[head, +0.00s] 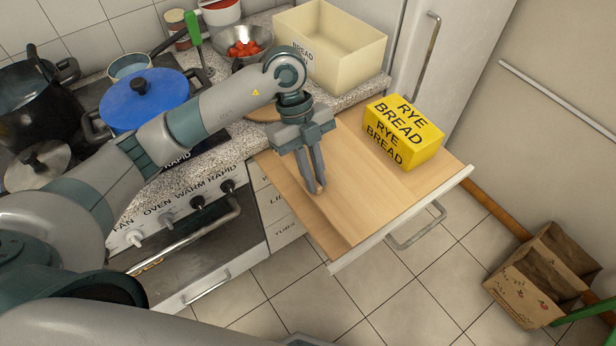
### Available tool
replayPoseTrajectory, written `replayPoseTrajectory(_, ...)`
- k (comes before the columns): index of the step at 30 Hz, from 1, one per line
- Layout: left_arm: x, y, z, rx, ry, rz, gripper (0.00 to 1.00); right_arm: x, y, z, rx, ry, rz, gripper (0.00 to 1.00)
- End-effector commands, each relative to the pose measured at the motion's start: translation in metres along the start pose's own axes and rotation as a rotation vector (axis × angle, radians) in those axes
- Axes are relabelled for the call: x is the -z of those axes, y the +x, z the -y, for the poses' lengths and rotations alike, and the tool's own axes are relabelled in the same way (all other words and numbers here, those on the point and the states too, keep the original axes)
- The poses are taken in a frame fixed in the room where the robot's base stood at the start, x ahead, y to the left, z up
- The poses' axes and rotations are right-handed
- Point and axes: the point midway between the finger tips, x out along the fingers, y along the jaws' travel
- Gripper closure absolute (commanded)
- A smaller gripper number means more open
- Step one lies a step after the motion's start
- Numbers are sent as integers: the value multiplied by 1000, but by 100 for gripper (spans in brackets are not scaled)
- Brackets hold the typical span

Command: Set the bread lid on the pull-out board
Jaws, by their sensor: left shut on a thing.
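The pull-out board (437,183) is drawn out from the counter, a pale wooden surface with a white front and a metal handle. A flat wooden panel, which looks like the bread lid (350,190), lies over its left part, with a dark edge along its left side. My left gripper (319,189) points down over this panel, its fingers close together on what seems to be a small knob there. The fingers hide most of the knob. I cannot tell whether the panel rests on the board or hangs just above it. My right gripper is not in view.
A yellow rye bread pack (403,132) stands on the board's back right. The open cream bread bin (345,62) is on the counter behind. A colander of red food (243,45) and a blue pot (150,98) stand further left. A paper bag (530,285) is on the floor right.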

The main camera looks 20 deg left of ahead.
Motion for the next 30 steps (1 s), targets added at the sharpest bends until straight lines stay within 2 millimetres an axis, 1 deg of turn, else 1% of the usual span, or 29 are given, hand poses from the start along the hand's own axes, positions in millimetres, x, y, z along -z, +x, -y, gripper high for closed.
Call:
replayPoseTrajectory(1, -9, -1, -1, -1, -5, -1, 100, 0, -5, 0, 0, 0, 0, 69)
replayPoseTrajectory(3, -18, 1, 0, -1, -3, -1, 100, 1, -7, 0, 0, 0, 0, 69)
replayPoseTrajectory(6, -27, 3, 0, 0, 0, 0, 100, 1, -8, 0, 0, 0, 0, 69)
replayPoseTrajectory(9, -30, 4, 0, 1, 1, 0, 100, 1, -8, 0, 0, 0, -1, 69)
replayPoseTrajectory(19, -30, 6, 0, 0, 1, -1, 100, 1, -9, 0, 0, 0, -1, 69)
replayPoseTrajectory(22, -32, 12, -1, -1, 0, -3, 100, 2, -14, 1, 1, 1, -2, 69)
replayPoseTrajectory(27, -40, 32, -1, -2, -1, -2, 100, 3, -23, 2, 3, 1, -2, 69)
replayPoseTrajectory(30, -44, 39, -1, -1, 1, -1, 100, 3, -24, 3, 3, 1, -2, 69)
